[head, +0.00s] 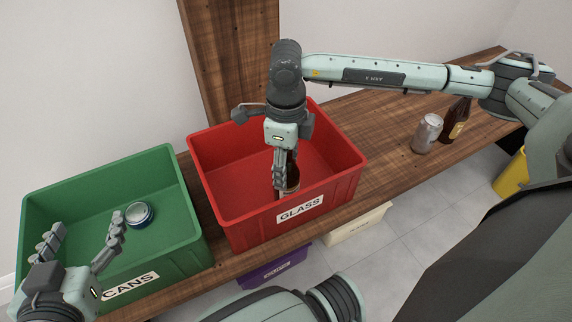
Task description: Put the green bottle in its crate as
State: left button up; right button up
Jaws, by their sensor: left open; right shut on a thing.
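A dark bottle with a pale label (292,178) is in my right gripper (281,180), which points down into the red crate (225,207) marked GLASS. The bottle looks brownish rather than green here; its lower end is hidden behind the crate's front wall, so I cannot tell whether it touches the floor. My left gripper (80,243) is open and empty, above the front left part of the green crate (180,215) marked CANS. Another dark brown bottle (455,122) stands at the right on the wooden bench.
A silver can (427,133) stands on the wooden bench (385,155) beside the brown bottle. Another can (139,214) lies in the green crate. Purple (272,270), cream (356,224) and yellow (512,176) bins are lower down. The bench between red crate and silver can is clear.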

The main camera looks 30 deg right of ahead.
jog(key=shift+f+b, duration=0.5)
jog(key=shift+b, duration=0.1)
jog(key=o, duration=1.3)
pick_arm(q)
jog(key=d+r+t+h, duration=0.2)
jog(key=d+r+t, duration=0.1)
jog(key=r, duration=0.2)
jog(key=shift+w+d+r, duration=0.15)
jog(key=shift+w+r, duration=0.2)
jog(key=shift+w, duration=0.05)
jog(key=s+a+f+g+y+p, duration=0.2)
jog(key=a+f+g+y, duration=0.1)
jog(key=f, duration=0.6)
jog(key=a+g, duration=0.1)
jog(key=a, duration=0.1)
jog(key=shift+s+a+g, duration=0.15)
jog(key=shift+a+g, duration=0.25)
pick_arm(e)
notch_tip(320, 180, up, 9)
jog(key=shift+f, duration=0.15)
pick_arm(q)
jog(key=shift+r, duration=0.1)
